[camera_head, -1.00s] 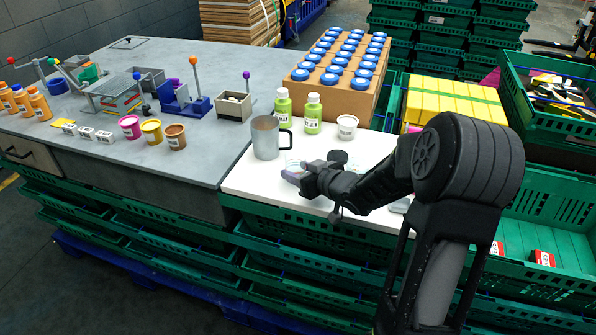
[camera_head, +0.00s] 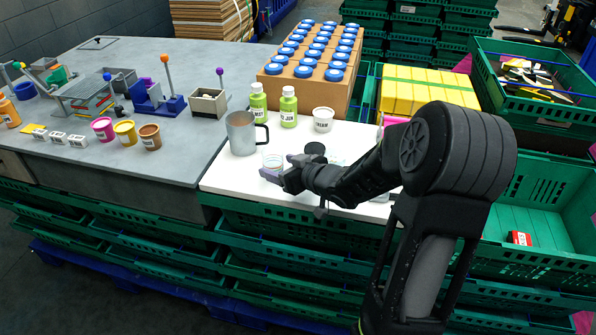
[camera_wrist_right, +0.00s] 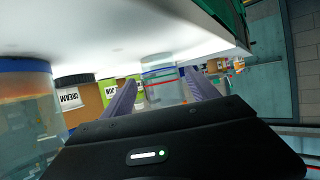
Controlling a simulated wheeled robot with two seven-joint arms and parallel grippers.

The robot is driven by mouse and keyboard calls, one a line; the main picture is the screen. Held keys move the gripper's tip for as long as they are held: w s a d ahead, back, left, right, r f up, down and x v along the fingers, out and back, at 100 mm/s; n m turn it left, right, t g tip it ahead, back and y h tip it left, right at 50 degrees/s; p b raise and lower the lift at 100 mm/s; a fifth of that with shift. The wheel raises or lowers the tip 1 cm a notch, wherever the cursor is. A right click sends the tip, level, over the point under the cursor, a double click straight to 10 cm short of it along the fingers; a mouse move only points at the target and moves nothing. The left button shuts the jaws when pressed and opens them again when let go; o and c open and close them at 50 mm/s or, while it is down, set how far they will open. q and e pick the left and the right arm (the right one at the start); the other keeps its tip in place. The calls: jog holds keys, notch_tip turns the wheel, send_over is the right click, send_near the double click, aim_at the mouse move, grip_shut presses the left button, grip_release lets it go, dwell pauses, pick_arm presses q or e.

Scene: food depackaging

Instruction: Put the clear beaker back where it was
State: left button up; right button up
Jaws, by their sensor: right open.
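The clear beaker (camera_head: 272,160) stands on the white board (camera_head: 225,178), just right of and in front of the grey metal mug (camera_head: 242,134). In the right wrist view the beaker (camera_wrist_right: 162,83), with blue and red lines on it, appears between the two fingers. My right gripper (camera_head: 268,174) is low over the board at the beaker, partly covering its lower part. Its fingers (camera_wrist_right: 161,95) are apart; I cannot tell whether either touches the beaker. My left gripper is not in view.
Two green bottles (camera_head: 288,107) and a white cup (camera_head: 323,119) stand behind the beaker. A black lid (camera_head: 315,149) is beside my right wrist. A large clear container (camera_wrist_right: 28,105) is close at the left of the wrist view. The board's front left corner is bare.

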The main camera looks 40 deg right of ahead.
jog(key=p+v, duration=0.1)
jog(key=v, duration=0.8)
jog(key=shift+s+a+r, duration=0.1)
jog(key=shift+s+r, duration=0.05)
jog(key=shift+s, duration=0.25)
